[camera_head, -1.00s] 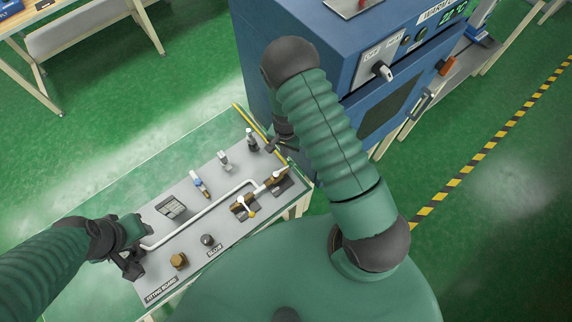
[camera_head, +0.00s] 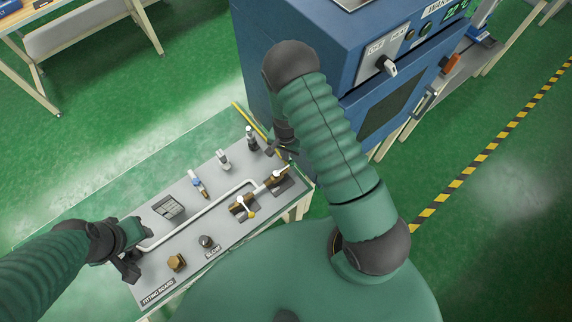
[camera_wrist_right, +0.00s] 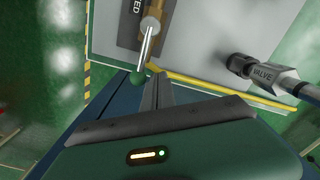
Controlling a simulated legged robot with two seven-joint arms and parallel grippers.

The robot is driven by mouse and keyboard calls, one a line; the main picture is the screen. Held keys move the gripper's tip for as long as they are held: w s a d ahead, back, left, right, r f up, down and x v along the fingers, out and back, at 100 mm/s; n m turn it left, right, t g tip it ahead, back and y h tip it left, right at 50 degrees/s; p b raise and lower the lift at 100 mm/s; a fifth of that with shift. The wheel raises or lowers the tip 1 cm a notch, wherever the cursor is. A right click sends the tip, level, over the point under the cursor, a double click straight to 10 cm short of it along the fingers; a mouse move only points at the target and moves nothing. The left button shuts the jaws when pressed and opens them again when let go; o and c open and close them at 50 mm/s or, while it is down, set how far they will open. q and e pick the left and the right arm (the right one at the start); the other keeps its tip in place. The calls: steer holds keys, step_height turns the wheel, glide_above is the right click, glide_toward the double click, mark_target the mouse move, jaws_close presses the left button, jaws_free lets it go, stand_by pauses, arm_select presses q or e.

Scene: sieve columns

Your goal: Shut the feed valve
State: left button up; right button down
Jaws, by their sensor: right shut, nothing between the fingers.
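The feed valve (camera_head: 271,181) is a brass valve at the right end of the grey fitting board (camera_head: 205,264). In the right wrist view its brass body (camera_wrist_right: 151,22) shows at the top beside a partly cut-off label ending in "ED". My right gripper (camera_head: 281,151) is over the board's right end, partly hidden by my arm. In the wrist view its fingers (camera_wrist_right: 158,82) are together and empty, just right of the ball tip; contact is unclear. My left gripper (camera_head: 130,266) is at the board's left end, its jaws unclear.
A second brass valve (camera_head: 243,207) with a yellow-tipped lever stands left of the feed valve. A white pipe (camera_head: 205,213), a black knob (camera_head: 206,241) and several fittings share the board. A blue cabinet (camera_head: 270,70) stands close behind my right arm.

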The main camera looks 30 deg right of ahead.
mark_target(293, 161)
steer(key=shift+s, duration=0.1)
steer(key=shift+s+d, duration=0.3)
steer(key=shift+s, duration=0.45)
steer(key=shift+s+d, duration=0.1)
steer(key=shift+s, duration=1.7)
